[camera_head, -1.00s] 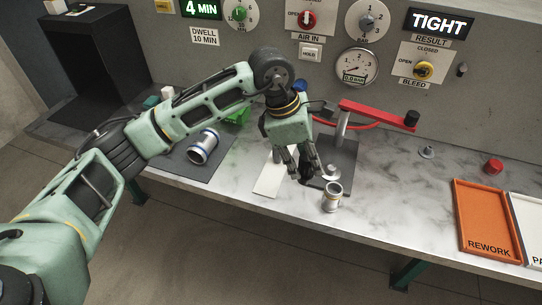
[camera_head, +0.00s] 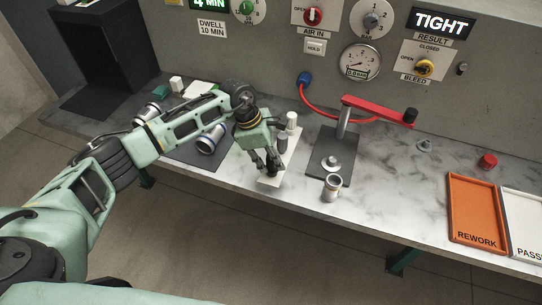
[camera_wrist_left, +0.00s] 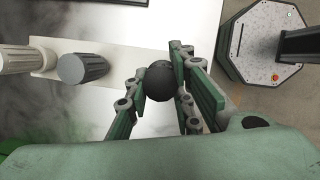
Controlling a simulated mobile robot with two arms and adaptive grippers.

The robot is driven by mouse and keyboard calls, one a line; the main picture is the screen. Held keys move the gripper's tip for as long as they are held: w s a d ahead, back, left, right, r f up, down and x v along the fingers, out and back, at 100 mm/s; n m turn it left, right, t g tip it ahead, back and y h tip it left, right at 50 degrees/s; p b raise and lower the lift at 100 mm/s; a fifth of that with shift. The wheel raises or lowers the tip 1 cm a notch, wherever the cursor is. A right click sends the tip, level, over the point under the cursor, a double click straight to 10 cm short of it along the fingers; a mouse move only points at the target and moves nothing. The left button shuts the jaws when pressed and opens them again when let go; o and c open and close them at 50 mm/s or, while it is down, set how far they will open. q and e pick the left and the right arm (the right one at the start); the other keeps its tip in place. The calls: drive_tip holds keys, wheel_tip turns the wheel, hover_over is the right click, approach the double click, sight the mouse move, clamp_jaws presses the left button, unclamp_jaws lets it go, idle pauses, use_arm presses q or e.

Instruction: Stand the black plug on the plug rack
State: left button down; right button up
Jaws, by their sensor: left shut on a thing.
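My left gripper (camera_head: 271,168) is shut on the black plug (camera_head: 272,172), with its fingers pointing down at the near end of the pale plug rack (camera_head: 265,182). In the left wrist view the round dark top of the black plug (camera_wrist_left: 160,82) shows between the fingers (camera_wrist_left: 159,85). I cannot tell whether its foot touches the rack. A white plug (camera_head: 292,121) and a grey plug (camera_head: 283,143) stand in line on the rack, beyond the gripper. My right gripper is not in view.
A dark plate with a red-armed clamp (camera_head: 345,122) and a metal casting (camera_head: 332,188) are right of the gripper. Another casting (camera_head: 211,139) lies on a dark mat to the left.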

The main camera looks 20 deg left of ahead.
use_arm(q)
drive_tip(key=shift+f, duration=0.3)
drive_tip(key=c, duration=1.5)
unclamp_jaws()
drive_tip(key=shift+r, duration=0.3)
drive_tip(key=shift+b+v, duration=2.1)
drive_tip(key=shift+v, duration=3.8)
